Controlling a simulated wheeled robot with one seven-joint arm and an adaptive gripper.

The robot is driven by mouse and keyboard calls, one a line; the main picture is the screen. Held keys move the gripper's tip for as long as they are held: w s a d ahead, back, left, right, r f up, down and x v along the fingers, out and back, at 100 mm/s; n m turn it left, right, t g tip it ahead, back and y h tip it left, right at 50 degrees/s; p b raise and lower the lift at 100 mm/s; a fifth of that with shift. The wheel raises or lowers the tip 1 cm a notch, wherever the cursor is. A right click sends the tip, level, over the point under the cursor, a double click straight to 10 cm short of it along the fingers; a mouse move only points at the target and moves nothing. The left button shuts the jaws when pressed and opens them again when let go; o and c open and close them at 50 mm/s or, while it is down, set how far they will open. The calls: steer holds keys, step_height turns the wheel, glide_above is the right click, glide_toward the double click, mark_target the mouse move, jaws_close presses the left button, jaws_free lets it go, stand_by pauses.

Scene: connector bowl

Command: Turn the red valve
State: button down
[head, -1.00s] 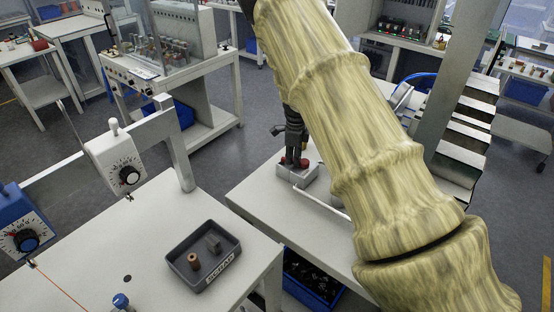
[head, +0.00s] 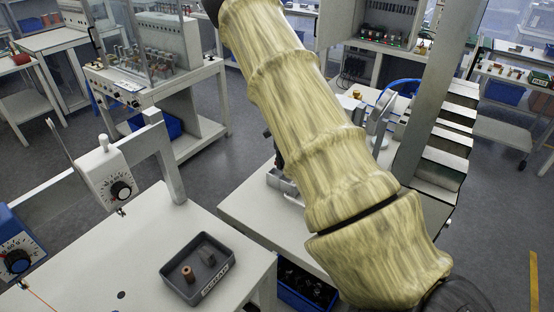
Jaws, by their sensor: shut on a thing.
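The red valve is hidden behind my arm in the head view. A second ago its red part showed at the tips of my gripper, on a grey metal fixture. Part of that fixture (head: 284,186) still shows left of my arm, on a white bench (head: 238,208). Only a dark sliver of my gripper (head: 279,158) shows along the arm's left edge, just above the fixture. Its fingertips are hidden. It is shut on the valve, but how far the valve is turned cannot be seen.
A blue bin (head: 300,298) sits low by the bench. A metal post (head: 437,90) and stepped metal trays (head: 437,170) stand right.

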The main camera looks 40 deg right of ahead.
steer(key=shift+s+d+f, duration=0.2)
steer(key=shift+s+f, duration=0.05)
steer(key=shift+s, duration=0.3)
steer(key=c, duration=1.4)
jaws_free()
steer(key=shift+s+d+r, duration=0.15)
steer(key=shift+s+d, duration=0.05)
steer(key=shift+w+a, duration=0.4)
steer(key=shift+w, duration=0.1)
steer(key=shift+d+r, duration=0.15)
steer(key=shift+r, duration=0.55)
step_height(320, 180, up, 11)
steer(key=shift+f, duration=0.15)
